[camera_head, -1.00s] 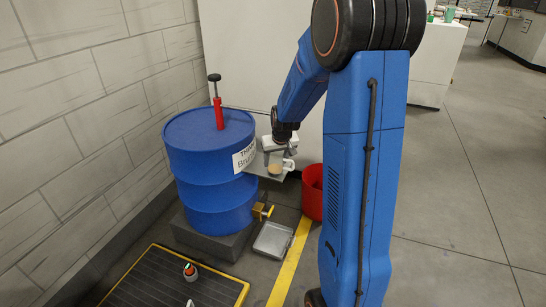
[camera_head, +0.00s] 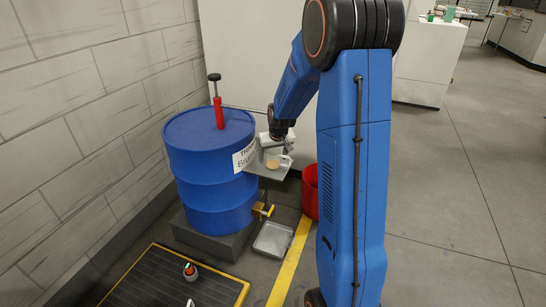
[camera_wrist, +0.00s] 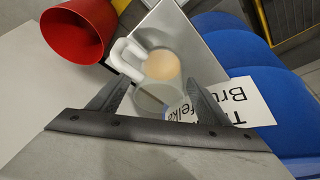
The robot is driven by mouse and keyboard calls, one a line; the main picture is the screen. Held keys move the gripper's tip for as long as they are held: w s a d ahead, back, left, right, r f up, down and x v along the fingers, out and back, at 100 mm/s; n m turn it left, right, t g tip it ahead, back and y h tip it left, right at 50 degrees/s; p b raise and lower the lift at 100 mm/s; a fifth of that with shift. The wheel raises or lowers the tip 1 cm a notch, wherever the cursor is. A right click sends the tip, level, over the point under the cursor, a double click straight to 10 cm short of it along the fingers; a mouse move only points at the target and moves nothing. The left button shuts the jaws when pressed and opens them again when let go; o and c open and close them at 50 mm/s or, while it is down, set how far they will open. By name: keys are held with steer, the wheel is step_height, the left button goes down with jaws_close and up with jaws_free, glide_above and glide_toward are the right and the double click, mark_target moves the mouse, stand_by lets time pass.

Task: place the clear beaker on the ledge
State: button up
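The ledge (camera_wrist: 196,62) is a grey metal plate beside the blue drum, beneath the beaker. In the head view the ledge (camera_head: 254,169) shows below my gripper (camera_head: 275,145). Contact between beaker and ledge is unclear.
A red bin (camera_head: 311,190) is right of the ledge. A metal tray (camera_head: 273,239) and yellow-edged grate (camera_head: 180,275) lie on the floor. Open floor is at right.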

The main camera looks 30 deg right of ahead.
steer(key=shift+r, duration=0.1)
steer(key=d+v, duration=0.1)
steer(key=v, duration=1)
steer(key=s+a+r, duration=0.6)
steer(key=s+a, duration=0.2)
steer(key=s+a+n, duration=0.1)
steer(key=s+a, duration=0.2)
steer(key=s, duration=0.6)
steer(key=s+a, duration=0.4)
steer(key=s, duration=0.5)
steer(key=s+a+n+y, duration=0.1)
steer(key=s+a, duration=0.2)
steer(key=s, duration=0.6)
steer(key=shift+s+a+r+n+t, duration=0.3)
steer(key=shift+s+r, duration=0.1)
steer(key=shift+r, duration=0.05)
